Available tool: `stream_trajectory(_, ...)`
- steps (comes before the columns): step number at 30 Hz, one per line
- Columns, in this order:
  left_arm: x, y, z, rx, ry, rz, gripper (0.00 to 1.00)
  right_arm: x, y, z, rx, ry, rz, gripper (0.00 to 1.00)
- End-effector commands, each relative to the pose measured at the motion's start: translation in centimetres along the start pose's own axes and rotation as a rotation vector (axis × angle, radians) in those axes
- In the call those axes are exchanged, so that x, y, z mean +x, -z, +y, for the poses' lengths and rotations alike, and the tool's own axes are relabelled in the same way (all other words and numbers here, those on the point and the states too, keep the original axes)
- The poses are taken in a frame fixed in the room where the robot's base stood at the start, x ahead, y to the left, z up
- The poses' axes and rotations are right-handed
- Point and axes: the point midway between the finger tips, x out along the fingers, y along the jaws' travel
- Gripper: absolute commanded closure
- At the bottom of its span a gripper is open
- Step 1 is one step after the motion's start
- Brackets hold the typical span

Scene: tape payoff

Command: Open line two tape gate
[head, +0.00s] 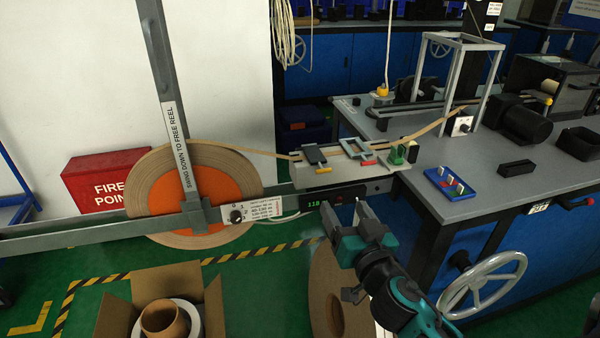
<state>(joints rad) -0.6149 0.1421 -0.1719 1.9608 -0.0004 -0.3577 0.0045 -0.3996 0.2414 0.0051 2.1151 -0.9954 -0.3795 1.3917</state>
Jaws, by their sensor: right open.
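A small plate (340,178) beside the bench carries two gate-like parts on the tape path. The left one is a dark flap (315,156) with a yellow-tipped end. The right one is a pale grey-green open frame (352,147) with a red-tipped lever (369,162) by it. I cannot read which belongs to line two. Tan tape (245,149) runs from the big reel onto the plate. My right gripper (346,212) is open and empty, in front of and below the plate, apart from both gates. My left gripper is out of view.
The tape reel (165,225) has a grey arm (174,130) across it. A green-digit display (314,203) sits under the plate. A handwheel (483,283) is at the lower right. An open carton (205,290) and another reel (325,290) stand below. The grey bench (450,205) is right.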

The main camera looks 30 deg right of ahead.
Motion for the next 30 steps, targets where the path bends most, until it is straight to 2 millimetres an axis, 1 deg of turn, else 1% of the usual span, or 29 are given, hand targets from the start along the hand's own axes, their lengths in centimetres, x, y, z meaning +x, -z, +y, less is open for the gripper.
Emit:
stream_trajectory(5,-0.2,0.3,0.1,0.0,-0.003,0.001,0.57,1.4,0.4,0.0,0.002,0.001,0.008,0.31)
stream_trajectory(8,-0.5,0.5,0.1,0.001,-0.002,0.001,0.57,2.9,0.5,0.0,0.0,0.001,0.008,0.31)
stream_trajectory(18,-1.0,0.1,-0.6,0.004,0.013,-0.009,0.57,9.0,0.4,0.0,0.0,0.0,0.007,0.31)
stream_trajectory(21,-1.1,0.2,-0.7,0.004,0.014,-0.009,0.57,10.5,0.4,0.0,0.001,0.0,0.007,0.31)
stream_trajectory(25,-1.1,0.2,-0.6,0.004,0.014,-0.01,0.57,11.9,0.3,0.0,0.001,0.0,0.005,0.31)
stream_trajectory(30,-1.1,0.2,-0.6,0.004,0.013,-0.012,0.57,12.8,0.2,0.0,0.003,0.0,0.005,0.31)
